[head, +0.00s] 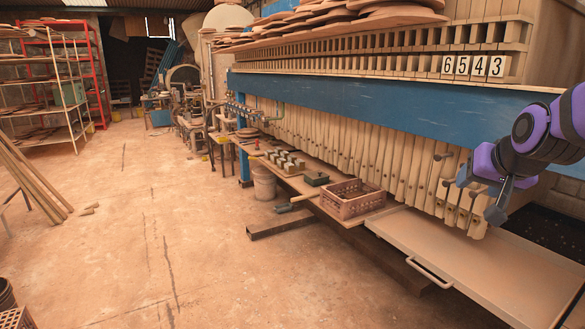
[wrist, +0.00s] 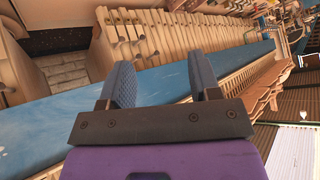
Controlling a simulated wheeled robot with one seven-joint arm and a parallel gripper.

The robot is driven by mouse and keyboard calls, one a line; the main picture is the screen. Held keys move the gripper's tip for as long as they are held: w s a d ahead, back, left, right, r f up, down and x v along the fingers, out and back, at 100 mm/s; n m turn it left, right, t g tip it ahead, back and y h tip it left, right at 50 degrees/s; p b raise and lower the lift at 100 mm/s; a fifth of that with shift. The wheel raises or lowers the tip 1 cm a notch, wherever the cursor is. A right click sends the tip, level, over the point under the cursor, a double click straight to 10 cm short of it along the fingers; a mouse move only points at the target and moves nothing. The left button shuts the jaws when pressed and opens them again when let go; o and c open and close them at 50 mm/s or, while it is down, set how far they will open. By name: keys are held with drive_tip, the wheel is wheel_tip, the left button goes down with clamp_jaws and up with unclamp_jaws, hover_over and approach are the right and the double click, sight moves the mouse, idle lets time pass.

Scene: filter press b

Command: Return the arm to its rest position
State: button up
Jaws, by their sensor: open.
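My gripper (head: 479,194) is at the right of the head view, at the end of my purple and black arm. It hangs in front of the press's row of upright pale plates (head: 350,145), above the tray with a handle. In the wrist view my gripper (wrist: 160,78) shows two blue-grey textured fingers apart, with nothing between them. Behind the fingers is the blue beam (wrist: 150,85) of the press, and the plates (wrist: 170,45) lie beyond it. I cannot tell whether a fingertip touches a plate.
A flat tray (head: 490,262) is under the gripper. A reddish crate (head: 352,203) and small blocks (head: 285,162) are on the low shelf. The blue beam (head: 400,105) runs beside the arm. The floor (head: 150,230) at left is mostly clear. Metal racks (head: 45,90) stand at back left.

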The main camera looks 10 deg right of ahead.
drive_tip(key=s+a+r+n+g+y, duration=0.1)
drive_tip(key=s+a+n, duration=0.1)
drive_tip(key=s+a, duration=0.3)
drive_tip(key=s+a+r+n+g, duration=0.1)
drive_tip(key=s+a+n+g, duration=0.1)
drive_tip(key=s+a, duration=0.4)
drive_tip(key=s+n, duration=0.1)
drive_tip(key=s, duration=0.4)
drive_tip(key=shift+s+a+r+g+y, duration=0.15)
drive_tip(key=shift+s+a+g+y, duration=0.15)
drive_tip(key=shift+s+y, duration=0.1)
